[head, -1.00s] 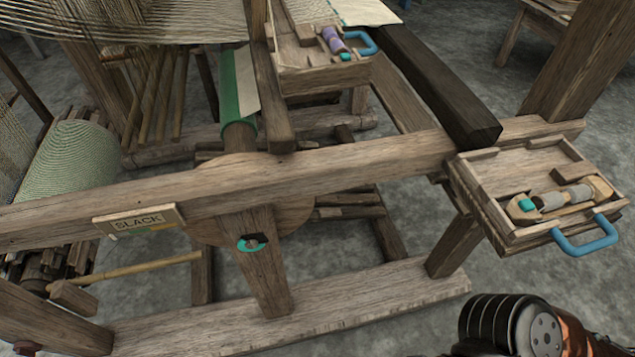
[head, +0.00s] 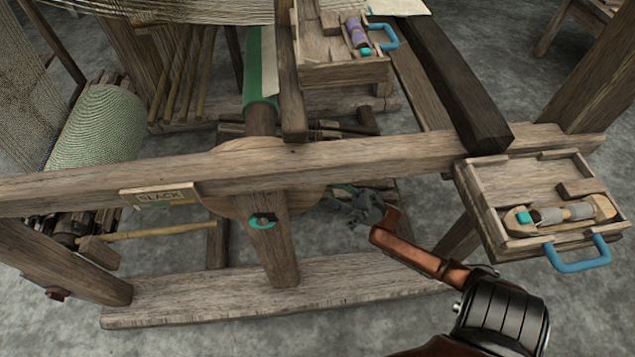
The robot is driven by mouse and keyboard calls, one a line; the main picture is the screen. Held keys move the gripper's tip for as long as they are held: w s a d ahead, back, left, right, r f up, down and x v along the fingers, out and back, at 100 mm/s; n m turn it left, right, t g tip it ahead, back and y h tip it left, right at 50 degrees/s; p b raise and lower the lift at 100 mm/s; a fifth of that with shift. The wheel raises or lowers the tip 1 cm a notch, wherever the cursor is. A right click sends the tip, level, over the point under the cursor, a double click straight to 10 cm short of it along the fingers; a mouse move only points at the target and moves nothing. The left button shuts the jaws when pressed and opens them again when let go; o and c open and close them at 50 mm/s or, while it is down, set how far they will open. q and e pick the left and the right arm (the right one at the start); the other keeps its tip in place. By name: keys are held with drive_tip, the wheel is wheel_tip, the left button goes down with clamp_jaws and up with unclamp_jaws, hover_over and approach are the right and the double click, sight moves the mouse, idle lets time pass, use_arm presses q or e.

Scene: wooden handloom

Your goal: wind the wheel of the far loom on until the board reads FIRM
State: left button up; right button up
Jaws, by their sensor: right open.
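A round wooden wheel (head: 313,199) sits behind the near crossbeam, partly hidden by the beam and a slanted post. A teal-ringed hub (head: 262,221) shows on that post. The board (head: 160,195) on the beam, left of the wheel, reads SLACK. My right gripper (head: 352,206) is open and empty, just to the right of the wheel's rim and below the beam. Whether a finger touches the rim I cannot tell. My left gripper is not in view.
The wooden crossbeam (head: 400,156) runs over the wheel. A tray (head: 512,183) with a blue handle and a shuttle is fixed at the right. Another tray (head: 345,72) stands at the back. A post (head: 278,262) stands before the wheel. The floor at front right is clear.

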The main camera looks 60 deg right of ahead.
drive_tip(key=b+x, duration=0.1)
drive_tip(key=x, duration=0.5)
drive_tip(key=shift+w+f+b, duration=0.1)
drive_tip(key=shift+f+b, duration=0.1)
drive_tip(key=shift+b, duration=0.1)
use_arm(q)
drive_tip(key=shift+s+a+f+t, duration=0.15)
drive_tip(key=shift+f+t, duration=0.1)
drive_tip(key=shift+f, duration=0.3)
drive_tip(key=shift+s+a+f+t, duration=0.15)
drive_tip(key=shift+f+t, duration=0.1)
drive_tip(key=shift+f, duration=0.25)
use_arm(e)
drive_tip(key=shift+w+a+r, duration=0.25)
drive_tip(key=shift+r, duration=0.25)
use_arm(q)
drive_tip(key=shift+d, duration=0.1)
use_arm(e)
clamp_jaws()
